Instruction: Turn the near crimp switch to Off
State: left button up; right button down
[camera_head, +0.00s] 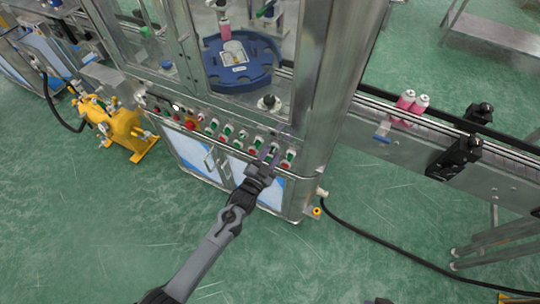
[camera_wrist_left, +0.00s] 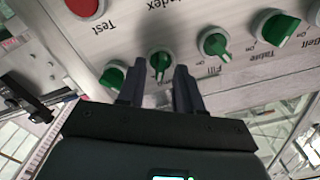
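My left gripper (camera_head: 268,157) reaches the control panel (camera_head: 222,132) from the near side in the head view. In the left wrist view the gripper (camera_wrist_left: 158,82) is open, one finger on each side of a small green rotary switch (camera_wrist_left: 159,65). Its handle points down toward the gap between the fingers, and contact cannot be told. Its label is hidden, so I cannot read whether it is the crimp switch. The neighbouring switches are one labelled Fill (camera_wrist_left: 214,43), one labelled Table (camera_wrist_left: 276,28) and an unread one (camera_wrist_left: 113,76). The right gripper does not show.
A red button (camera_wrist_left: 84,7) sits by the word Test. The glass-fronted cabinet holds a blue turntable (camera_head: 240,84). A steel corner post (camera_head: 338,75) stands right of the switches. The green floor (camera_head: 100,235) in front is mostly clear.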

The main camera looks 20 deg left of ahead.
pick_arm(q)
grip_shut()
jog(key=shift+n, duration=0.3)
jog(key=shift+r+n, duration=0.1)
jog(key=shift+n, duration=0.2)
jog(key=n+p, duration=0.1)
jog(key=n, duration=0.2)
jog(key=shift+n, duration=0.4)
jog(key=n+p, duration=0.1)
jog(key=n, duration=0.2)
jog(key=shift+a+n, duration=0.15)
jog(key=shift+n, duration=0.15)
jog(key=shift+a+n+p, duration=0.1)
jog(key=shift+n+p, duration=0.35)
jog(key=shift+n, duration=1.15)
